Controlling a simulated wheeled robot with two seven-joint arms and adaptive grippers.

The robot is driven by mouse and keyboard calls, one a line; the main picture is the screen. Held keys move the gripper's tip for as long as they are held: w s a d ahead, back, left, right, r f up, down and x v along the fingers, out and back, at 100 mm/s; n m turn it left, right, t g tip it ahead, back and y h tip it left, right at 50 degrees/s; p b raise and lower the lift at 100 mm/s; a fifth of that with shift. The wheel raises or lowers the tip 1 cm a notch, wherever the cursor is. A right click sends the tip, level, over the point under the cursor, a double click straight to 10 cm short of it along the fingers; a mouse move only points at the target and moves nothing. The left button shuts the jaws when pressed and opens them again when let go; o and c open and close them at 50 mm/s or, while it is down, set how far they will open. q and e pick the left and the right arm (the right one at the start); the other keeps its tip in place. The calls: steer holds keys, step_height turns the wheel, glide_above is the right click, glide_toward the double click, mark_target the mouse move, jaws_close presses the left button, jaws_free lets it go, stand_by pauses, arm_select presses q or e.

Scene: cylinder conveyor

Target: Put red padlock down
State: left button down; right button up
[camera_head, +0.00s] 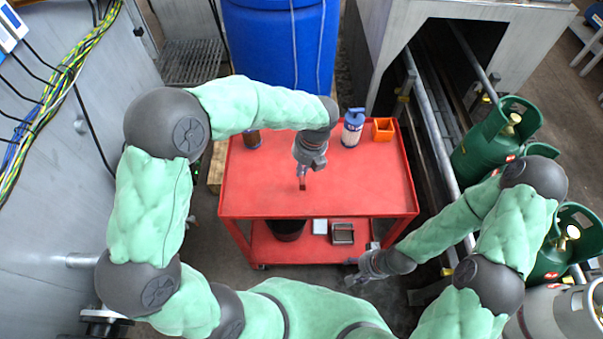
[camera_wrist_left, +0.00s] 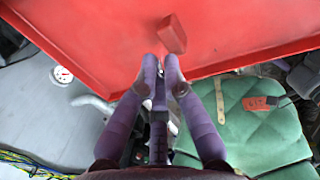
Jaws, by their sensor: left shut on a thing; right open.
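The red padlock (camera_head: 303,186) is at the tips of my left gripper (camera_head: 303,174), over the middle of the red cart top (camera_head: 355,185). In the left wrist view the padlock (camera_wrist_left: 172,35) shows as a red block just beyond the fingertips of my left gripper (camera_wrist_left: 162,65), which is shut on it. Its shackle is mostly hidden between the fingers. I cannot tell whether the padlock touches the cart top. My right gripper (camera_head: 360,277) is open and empty, low in front of the cart's right front corner.
A brown jar (camera_head: 252,140), a white and blue bottle (camera_head: 352,128) and an orange bin (camera_head: 383,129) stand along the cart's back edge. The cart top around the padlock is clear. A blue barrel (camera_head: 280,45) stands behind; green gas cylinders (camera_head: 480,150) stand at right.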

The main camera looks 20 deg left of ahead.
arm_select(q)
step_height(320, 180, down, 2)
steer(key=shift+f+b, duration=0.2)
steer(key=shift+b, duration=0.1)
steer(key=shift+s, duration=0.1)
steer(key=c, duration=1.4)
jaws_free()
steer(key=shift+f, duration=0.1)
steer(key=shift+o, duration=0.2)
step_height(320, 180, up, 12)
steer(key=d+p, duration=0.2)
steer(key=p, duration=0.2)
steer(key=shift+w+d, duration=0.15)
steer(key=shift+w, duration=0.05)
